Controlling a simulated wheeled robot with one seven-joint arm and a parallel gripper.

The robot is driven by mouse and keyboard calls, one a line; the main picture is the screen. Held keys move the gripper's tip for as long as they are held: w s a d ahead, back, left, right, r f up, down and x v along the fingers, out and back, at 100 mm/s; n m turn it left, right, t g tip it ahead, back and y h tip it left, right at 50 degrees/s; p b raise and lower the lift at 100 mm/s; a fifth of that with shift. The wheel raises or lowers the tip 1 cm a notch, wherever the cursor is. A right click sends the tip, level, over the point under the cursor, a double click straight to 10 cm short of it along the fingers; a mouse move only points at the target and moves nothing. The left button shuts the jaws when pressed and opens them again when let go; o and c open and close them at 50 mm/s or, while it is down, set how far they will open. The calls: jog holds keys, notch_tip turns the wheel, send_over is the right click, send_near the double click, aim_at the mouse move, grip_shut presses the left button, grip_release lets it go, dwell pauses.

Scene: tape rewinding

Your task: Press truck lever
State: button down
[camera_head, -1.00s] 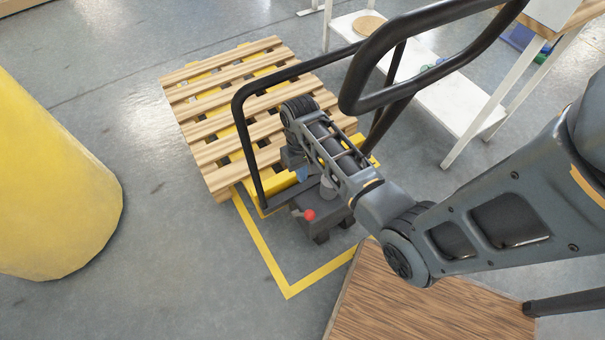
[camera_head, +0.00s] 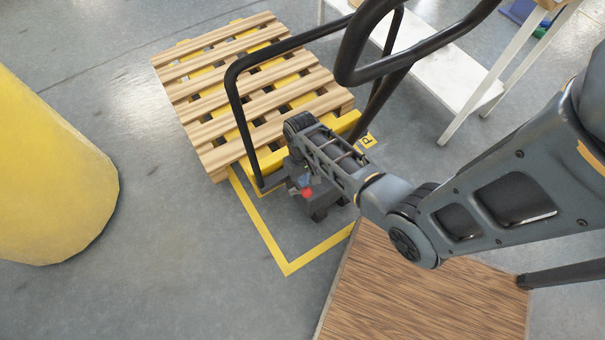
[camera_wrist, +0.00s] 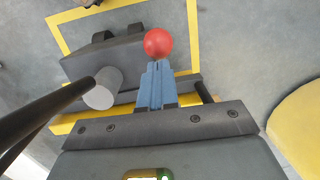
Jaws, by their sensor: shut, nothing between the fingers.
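The pallet truck has a black looped handle (camera_head: 232,100) and a yellow body (camera_head: 268,163) at the wooden pallet. Its lever ends in a red ball knob (camera_head: 307,193), low at the dark grey base (camera_head: 325,201). My gripper (camera_wrist: 157,66) has its two blue fingers together and empty. In the wrist view the fingertips are right at the lower edge of the red knob (camera_wrist: 157,43); I cannot tell whether they touch it. In the head view my wrist mostly hides the gripper, which points down at the knob.
A wooden pallet (camera_head: 215,95) lies over the truck's forks. A yellow cylinder (camera_head: 50,180) stands at left. A white shelf table (camera_head: 440,75) is at upper right. A wood-topped surface (camera_head: 420,295) is in front.

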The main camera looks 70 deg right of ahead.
jog(key=shift+s+a+f, duration=0.1)
jog(key=shift+s+a, duration=0.2)
jog(key=shift+s, duration=0.1)
jog(key=s+a+f+t+h+b, duration=0.2)
jog(key=s+a+f+t+b, duration=0.1)
jog(key=s+f, duration=0.3)
jog(key=s+a+f+t+h+b, duration=0.2)
jog(key=s+a+f+b, duration=0.4)
jog(key=f, duration=0.3)
jog(key=shift+s+f+t+b, duration=0.15)
jog(key=shift+s+t+b, duration=0.15)
jog(key=shift+s+t, duration=0.25)
jog(key=shift+s+f, duration=0.15)
jog(key=p+v, duration=0.5)
jog(key=v, duration=0.8)
jog(key=shift+d+r, duration=0.3)
